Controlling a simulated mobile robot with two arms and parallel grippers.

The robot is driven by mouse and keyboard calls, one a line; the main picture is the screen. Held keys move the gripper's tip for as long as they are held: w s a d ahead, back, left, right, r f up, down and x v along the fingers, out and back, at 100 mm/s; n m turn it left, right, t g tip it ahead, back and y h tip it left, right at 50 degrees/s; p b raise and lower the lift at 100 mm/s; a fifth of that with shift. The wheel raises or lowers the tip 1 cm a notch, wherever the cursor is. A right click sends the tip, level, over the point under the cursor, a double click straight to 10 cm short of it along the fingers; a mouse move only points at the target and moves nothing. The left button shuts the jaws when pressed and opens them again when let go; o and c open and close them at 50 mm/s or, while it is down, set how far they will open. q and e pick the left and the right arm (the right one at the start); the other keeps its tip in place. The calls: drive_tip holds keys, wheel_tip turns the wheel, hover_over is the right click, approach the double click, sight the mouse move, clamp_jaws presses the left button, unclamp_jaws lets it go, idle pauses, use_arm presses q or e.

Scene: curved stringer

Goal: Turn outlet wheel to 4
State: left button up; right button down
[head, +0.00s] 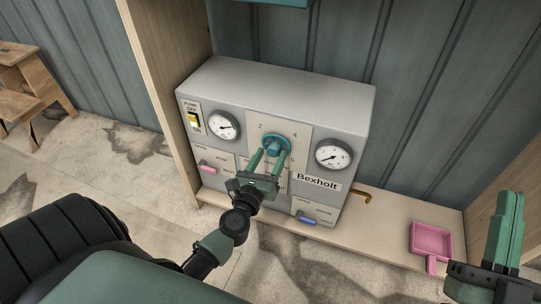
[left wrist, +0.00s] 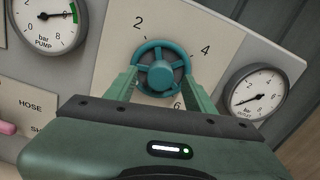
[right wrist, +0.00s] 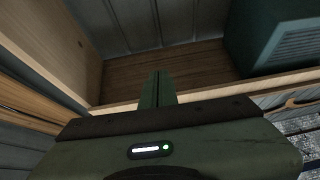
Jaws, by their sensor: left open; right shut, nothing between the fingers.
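The teal outlet wheel (head: 277,143) is on the front of a grey panel box. In the left wrist view the wheel (left wrist: 161,68) has spokes and a round hub, with 2, 4 and 6 printed around it; no clear pointer mark shows. My left gripper (head: 273,156) is open, with one finger at each side of the wheel; contact cannot be told. The outlet gauge (left wrist: 258,93) sits right of the wheel, its needle pointing left, near the low end. My right gripper (head: 511,222) is shut and empty, away from the box at lower right.
A pink lever (head: 207,169) and a blue lever (head: 307,220) are low on the panel. A pink dustpan-like tray (head: 431,240) lies on the wooden shelf (head: 386,228). A wooden upright (head: 158,75) stands left.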

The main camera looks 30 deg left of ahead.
use_arm(q)
drive_tip(key=shift+w, duration=0.15)
clamp_jaws()
